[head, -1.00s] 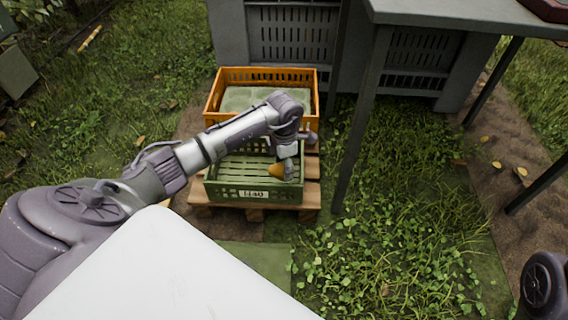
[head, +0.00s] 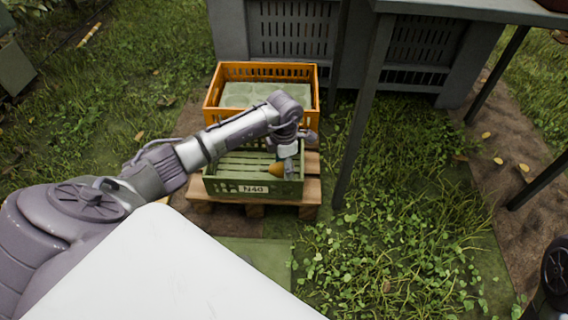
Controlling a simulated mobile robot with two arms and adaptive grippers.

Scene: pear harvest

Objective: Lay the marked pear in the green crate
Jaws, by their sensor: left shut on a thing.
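The green crate (head: 222,186) stands on a wooden pallet, with a white label at its front. My left gripper (head: 284,170) reaches down over the right part of this crate and is shut on a yellow-brown pear (head: 276,170). The pear appears within the crate's outline; I cannot tell whether it touches the crate floor. Any mark on the pear is too small to see. The slatted crate floor shows bare to the left of the pear. My right gripper is not in view.
An orange crate (head: 213,112) with a pale liner stands directly behind the green one. The pallet (head: 312,190) sticks out at the right. A grey table leg (head: 362,120) rises right of the crates, with large grey bins (head: 232,35) behind. Grass lies around.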

